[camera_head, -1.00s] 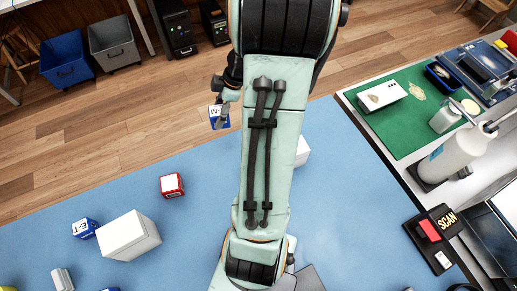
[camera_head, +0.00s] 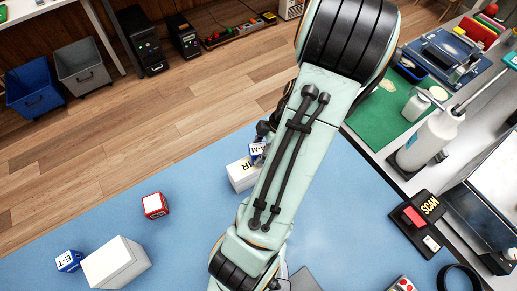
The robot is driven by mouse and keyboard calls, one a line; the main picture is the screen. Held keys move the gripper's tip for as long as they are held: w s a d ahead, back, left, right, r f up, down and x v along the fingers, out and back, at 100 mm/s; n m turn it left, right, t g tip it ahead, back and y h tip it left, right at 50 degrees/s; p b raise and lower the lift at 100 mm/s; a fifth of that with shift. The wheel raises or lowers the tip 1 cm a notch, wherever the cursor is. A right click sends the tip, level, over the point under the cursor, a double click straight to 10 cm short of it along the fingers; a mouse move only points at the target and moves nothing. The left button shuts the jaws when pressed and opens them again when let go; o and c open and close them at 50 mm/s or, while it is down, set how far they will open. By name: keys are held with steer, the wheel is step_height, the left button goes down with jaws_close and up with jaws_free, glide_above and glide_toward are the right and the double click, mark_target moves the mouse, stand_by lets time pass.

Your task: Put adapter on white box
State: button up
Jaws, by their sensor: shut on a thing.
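My gripper (camera_head: 265,133) is mostly hidden behind my own arm, left of it. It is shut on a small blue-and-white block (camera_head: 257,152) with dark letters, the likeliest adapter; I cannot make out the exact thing. The block is over or against the far edge of a white box (camera_head: 242,177) with dark letters on top. My arm covers the right part of that box. I cannot tell whether the block touches it. Another plain white box (camera_head: 115,262) stands at the lower left of the blue table.
A blue-and-white cube (camera_head: 69,261) sits beside the plain white box. A red-and-white cube (camera_head: 154,206) stands farther back. A green mat (camera_head: 378,122), a white bottle (camera_head: 430,138) and a black scan stand (camera_head: 416,222) are at right. The blue table (camera_head: 190,240) is clear around the middle left.

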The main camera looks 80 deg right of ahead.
steer(key=shift+f, duration=0.25)
steer(key=o, duration=1.1)
steer(key=shift+c, duration=0.2)
steer(key=v, duration=1.2)
steer(key=shift+r, duration=0.15)
steer(key=shift+w, duration=0.1)
